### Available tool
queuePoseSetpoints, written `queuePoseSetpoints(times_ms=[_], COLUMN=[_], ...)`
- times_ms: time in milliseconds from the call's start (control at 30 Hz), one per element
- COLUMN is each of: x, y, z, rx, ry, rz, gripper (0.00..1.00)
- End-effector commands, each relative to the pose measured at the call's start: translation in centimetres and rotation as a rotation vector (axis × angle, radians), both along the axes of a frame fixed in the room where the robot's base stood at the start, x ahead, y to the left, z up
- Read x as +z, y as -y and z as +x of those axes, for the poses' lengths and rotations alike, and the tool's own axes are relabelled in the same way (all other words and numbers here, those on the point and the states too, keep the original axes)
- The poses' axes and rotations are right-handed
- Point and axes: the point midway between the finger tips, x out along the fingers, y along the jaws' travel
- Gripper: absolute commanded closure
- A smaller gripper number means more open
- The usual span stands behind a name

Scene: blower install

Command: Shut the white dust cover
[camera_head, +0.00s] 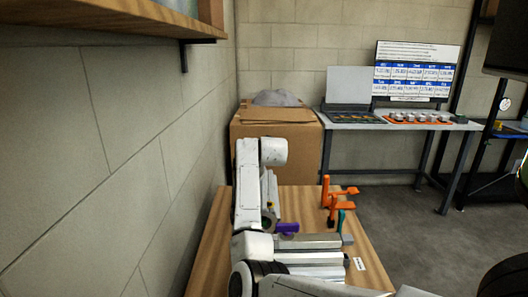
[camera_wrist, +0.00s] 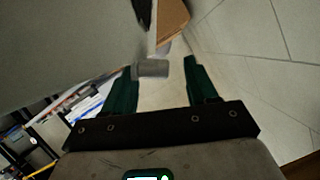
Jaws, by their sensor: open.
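My gripper (camera_wrist: 160,66) is open in the wrist view, with its two dark green fingers apart. A large pale surface (camera_wrist: 60,45), likely the white dust cover, fills the upper left of that view, close to the left finger. A short grey cylinder (camera_wrist: 152,68) shows between the fingertips; I cannot tell whether they touch it. In the head view, a slim whitish upright piece (camera_head: 269,190) stands above the wooden table (camera_head: 208,262), beside my white arm, and may be the cover. My arm hides much of the area, and the fingers are not clear there.
Orange clamps (camera_head: 329,200) stand on the table's right half. A purple part (camera_head: 287,228) and grey metal blocks (camera_head: 310,241) lie near my arm. A tiled wall (camera_head: 110,150) runs close on the left. A cardboard box (camera_head: 278,140) stands behind; open floor (camera_head: 405,215) lies right.

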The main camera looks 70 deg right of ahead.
Motion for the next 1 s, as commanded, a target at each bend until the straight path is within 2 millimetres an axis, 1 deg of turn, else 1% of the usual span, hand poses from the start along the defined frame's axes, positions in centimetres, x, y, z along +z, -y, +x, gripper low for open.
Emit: queuePoseSetpoints(times_ms=[167,400,600,800,1000], x=[0.8,2.2,3.1,3.5,3.5], y=[-1.9,-5.2,-7.3,-8.1,-8.2], z=[-1.1,-3.1,-4.4,-5.0,-5.0], rx=[0.001,0.002,0.001,0.000,0.001], ry=[0.001,0.000,-0.001,-0.002,-0.003], rz=[-0.003,-0.002,-0.002,0.000,0.001], gripper=[0.43,0.43,0.43,0.43,0.43])
